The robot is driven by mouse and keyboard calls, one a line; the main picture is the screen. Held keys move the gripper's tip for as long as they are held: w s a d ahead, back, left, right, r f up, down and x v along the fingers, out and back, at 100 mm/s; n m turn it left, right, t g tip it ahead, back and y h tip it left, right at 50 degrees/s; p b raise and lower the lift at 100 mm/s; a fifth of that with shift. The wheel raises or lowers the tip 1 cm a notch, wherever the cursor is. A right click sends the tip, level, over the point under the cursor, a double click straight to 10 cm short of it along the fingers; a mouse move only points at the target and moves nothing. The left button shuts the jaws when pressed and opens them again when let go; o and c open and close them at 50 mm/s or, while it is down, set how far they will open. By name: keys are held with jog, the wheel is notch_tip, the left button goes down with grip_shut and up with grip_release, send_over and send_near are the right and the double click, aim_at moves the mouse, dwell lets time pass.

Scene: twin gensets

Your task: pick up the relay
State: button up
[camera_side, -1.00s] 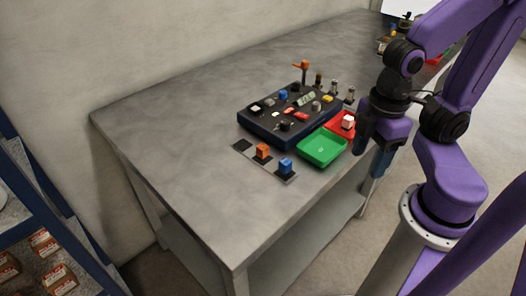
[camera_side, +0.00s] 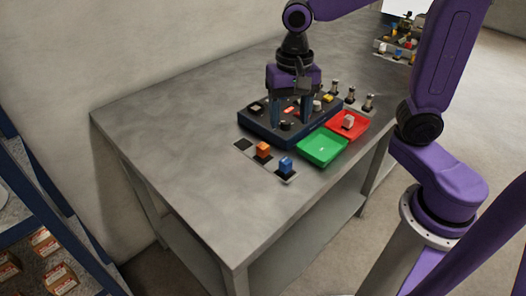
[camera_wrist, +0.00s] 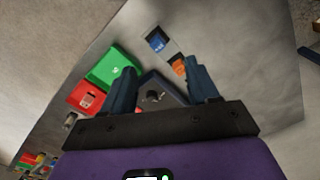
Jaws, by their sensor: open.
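My gripper (camera_side: 290,118) points down over the dark blue control panel (camera_side: 257,131), its two fingers apart and nothing seen between them. The wrist view shows the open fingers (camera_wrist: 162,80) on either side of a black knob-like part (camera_wrist: 152,96) on the panel. An orange block (camera_side: 262,150) and a blue block (camera_side: 286,166) stand on a grey strip in front of the panel. In the wrist view the orange block (camera_wrist: 179,66) is partly behind a finger and the blue block (camera_wrist: 157,40) is clear. I cannot tell which piece is the relay.
A green tray (camera_side: 322,150) and a red tray (camera_side: 358,130) holding a white block (camera_side: 348,121) stand right of the panel. Several small posts (camera_side: 350,95) stand behind them. Other parts cover the panel's top. The left of the table (camera_side: 170,130) is bare.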

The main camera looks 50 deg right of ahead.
aim_at(263, 146)
jog(key=w+d+m, duration=0.2)
jog(key=w+m, duration=0.7)
jog(key=m, duration=0.3)
jog(key=f, duration=1.6)
jog(key=shift+w+a+f, duration=0.15)
jog(key=shift+w, duration=0.05)
jog(key=c, duration=1.1)
